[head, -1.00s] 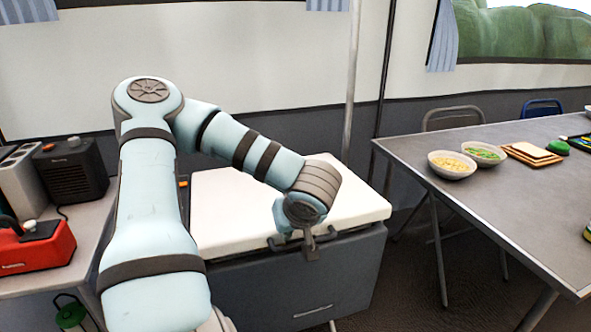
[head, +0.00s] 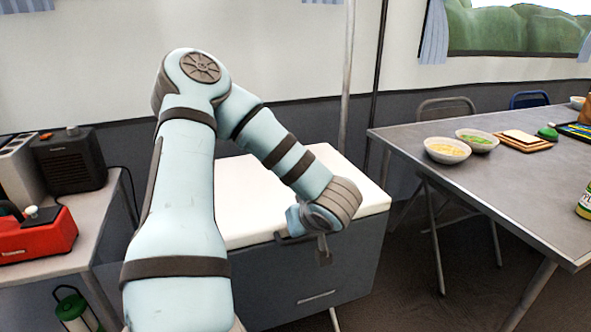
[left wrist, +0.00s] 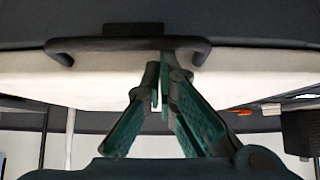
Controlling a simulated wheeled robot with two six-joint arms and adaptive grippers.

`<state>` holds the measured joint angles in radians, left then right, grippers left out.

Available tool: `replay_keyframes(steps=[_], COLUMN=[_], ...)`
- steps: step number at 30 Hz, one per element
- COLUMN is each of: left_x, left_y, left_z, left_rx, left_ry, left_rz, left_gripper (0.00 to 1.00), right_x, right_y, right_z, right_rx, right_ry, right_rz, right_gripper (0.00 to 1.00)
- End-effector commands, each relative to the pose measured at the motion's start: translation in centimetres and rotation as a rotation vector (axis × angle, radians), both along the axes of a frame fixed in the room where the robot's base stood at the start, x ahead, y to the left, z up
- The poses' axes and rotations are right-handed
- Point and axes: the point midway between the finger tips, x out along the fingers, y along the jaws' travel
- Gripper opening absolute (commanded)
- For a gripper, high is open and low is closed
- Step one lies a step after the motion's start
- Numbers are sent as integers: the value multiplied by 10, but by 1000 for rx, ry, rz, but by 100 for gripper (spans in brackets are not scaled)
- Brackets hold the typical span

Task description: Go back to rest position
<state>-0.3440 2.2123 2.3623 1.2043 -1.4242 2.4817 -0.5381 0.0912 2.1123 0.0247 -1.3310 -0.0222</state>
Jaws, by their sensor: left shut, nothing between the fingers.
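My left arm comes in from the left in the head view, light blue with dark bands, and bends at a raised elbow. Its wrist hangs over the front edge of a white-topped chest (head: 238,208). My left gripper (left wrist: 160,88) shows in the left wrist view as two green fingers, shut and empty. The chest's dark bar handle (left wrist: 85,44) lies near the fingertips; I cannot tell whether they touch. In the head view the gripper itself is mostly hidden by the wrist. My right gripper is in neither view.
A grey table (head: 470,190) on the right holds two bowls (head: 447,150) and a board (head: 523,140). A side table on the left holds a red box (head: 40,238) and a dark heater (head: 70,160). A green lantern (head: 75,310) stands below. A thin pole rises behind the chest.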

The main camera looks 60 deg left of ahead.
Motion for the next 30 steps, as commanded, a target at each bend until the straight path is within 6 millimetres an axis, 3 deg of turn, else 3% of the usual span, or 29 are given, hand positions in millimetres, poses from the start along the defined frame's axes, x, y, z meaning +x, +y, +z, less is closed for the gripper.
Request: replay_keyframes(steps=[5, 12, 16, 30], left_x=[1, -1, -2, -2], left_y=[-1, -2, -3, -4], left_z=[10, 72, 95, 103], left_rx=[-5, 6, 5, 4], left_ry=[-5, -9, -7, -3], left_rz=[-1, 0, 0, -1], left_gripper=[0, 0, 0, 0], right_x=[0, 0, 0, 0], right_y=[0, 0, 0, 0], right_z=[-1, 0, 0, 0], right_rx=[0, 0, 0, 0], right_ry=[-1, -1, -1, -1], right_rz=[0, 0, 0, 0], right_gripper=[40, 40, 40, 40])
